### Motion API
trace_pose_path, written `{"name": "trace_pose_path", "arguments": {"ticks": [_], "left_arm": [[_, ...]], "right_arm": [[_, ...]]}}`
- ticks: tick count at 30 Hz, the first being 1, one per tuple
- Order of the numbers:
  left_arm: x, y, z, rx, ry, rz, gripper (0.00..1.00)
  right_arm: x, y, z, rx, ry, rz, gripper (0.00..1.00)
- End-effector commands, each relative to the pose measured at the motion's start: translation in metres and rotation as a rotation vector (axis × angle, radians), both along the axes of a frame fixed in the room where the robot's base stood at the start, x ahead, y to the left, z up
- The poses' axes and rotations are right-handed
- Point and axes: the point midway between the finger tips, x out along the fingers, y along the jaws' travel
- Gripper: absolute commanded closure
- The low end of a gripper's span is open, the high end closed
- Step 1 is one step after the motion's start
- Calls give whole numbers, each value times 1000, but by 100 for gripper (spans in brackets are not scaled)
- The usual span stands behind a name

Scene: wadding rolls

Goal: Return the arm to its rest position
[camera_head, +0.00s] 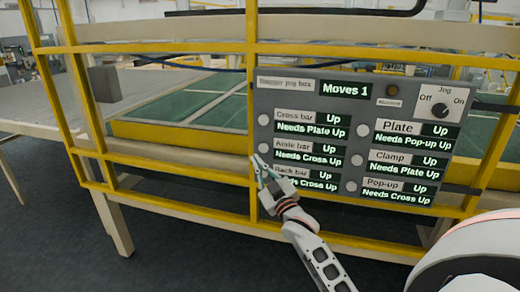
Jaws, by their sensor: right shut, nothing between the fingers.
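My right gripper (262,172) is in front of the lower left of the grey control panel (330,103), beside the "Back bar" row. It is shut and empty. The gripper hides part of that row's label and status text. I cannot tell whether its tips touch the panel. My right arm (318,258) reaches up to it from the bottom of the view. My left gripper is not in view.
The panel has several round buttons, a Jog knob (439,111) and a display (345,90) reading "Moves 1". It hangs on a yellow frame (252,60). Behind it are green table surfaces (190,105). Dark floor (60,240) is open at the lower left.

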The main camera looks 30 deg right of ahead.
Motion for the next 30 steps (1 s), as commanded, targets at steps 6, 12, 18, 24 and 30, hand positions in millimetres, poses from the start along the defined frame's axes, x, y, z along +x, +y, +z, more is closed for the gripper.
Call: {"name": "trace_pose_path", "arguments": {"ticks": [6, 12, 18, 24, 30], "left_arm": [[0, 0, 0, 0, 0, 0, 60], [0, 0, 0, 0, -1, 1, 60], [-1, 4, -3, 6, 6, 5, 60], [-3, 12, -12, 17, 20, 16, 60], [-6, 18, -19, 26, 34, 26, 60]], "right_arm": [[0, 0, 0, 0, 0, 0, 100], [-10, 13, -35, 12, 65, 20, 100], [-56, 57, -143, 64, 275, 85, 100], [-131, 107, -249, 133, 509, 146, 100], [-226, 153, -334, 209, 736, 192, 100]]}}
